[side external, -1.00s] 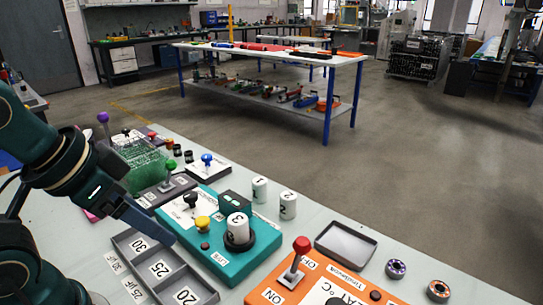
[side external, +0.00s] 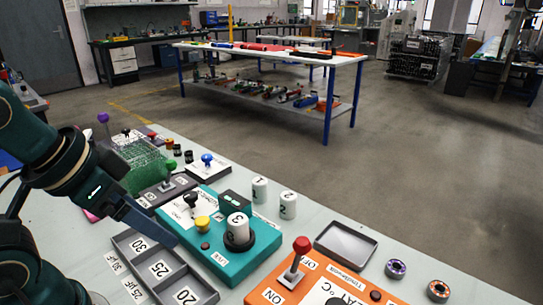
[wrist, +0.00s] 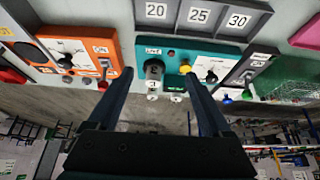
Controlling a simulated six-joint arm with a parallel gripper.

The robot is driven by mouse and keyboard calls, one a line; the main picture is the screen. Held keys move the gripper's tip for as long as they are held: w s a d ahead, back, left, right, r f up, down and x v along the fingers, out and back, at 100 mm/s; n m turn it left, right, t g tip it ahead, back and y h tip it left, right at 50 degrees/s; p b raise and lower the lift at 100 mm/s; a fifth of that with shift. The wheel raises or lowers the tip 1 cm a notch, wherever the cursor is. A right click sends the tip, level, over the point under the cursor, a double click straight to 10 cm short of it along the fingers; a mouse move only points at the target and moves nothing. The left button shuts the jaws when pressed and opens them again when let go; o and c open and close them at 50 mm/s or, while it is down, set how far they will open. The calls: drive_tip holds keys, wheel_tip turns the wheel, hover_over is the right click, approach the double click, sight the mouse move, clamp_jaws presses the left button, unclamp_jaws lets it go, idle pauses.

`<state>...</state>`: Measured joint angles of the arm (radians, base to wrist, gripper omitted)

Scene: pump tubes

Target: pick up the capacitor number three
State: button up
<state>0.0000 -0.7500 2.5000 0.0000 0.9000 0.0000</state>
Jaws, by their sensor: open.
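Capacitor number three (side external: 237,226) is a white cylinder marked 3. It stands upright in a round black socket on top of a teal box (side external: 239,267). In the wrist view the capacitor (wrist: 153,86) and its dark socket show between and beyond my fingertips. My gripper (side external: 172,240) is to the left of the capacitor in the side view, apart from it, over the grey tray. In the wrist view my gripper (wrist: 157,72) is open, with nothing between the fingers. Capacitors one (side external: 260,190) and two (side external: 288,205) stand on the table behind the teal box.
A grey compartment tray (side external: 128,247) marked 30, 25 and 20 lies in front. An orange box (side external: 330,265) with a red-knobbed lever and an empty grey tray (side external: 346,244) are to the right.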

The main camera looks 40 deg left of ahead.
drive_tip(key=w+a+m+g+y, duration=0.2)
drive_tip(key=a+m+y, duration=0.2)
drive_tip(key=a+m, duration=0.3)
drive_tip(key=m+t+y, duration=0.4)
drive_tip(key=m+y, duration=0.1)
drive_tip(key=m, duration=1.1)
hover_over(237, 224)
drive_tip(key=a, duration=0.5)
wheel_tip(237, 224, down, 4)
drive_tip(key=d+f+m+t, duration=0.1)
drive_tip(key=d+f+m, duration=0.3)
drive_tip(key=d+f, duration=0.1)
drive_tip(key=shift+s+d+f, duration=0.1)
drive_tip(key=shift+d+f, duration=0.05)
drive_tip(key=shift+x, duration=2.4)
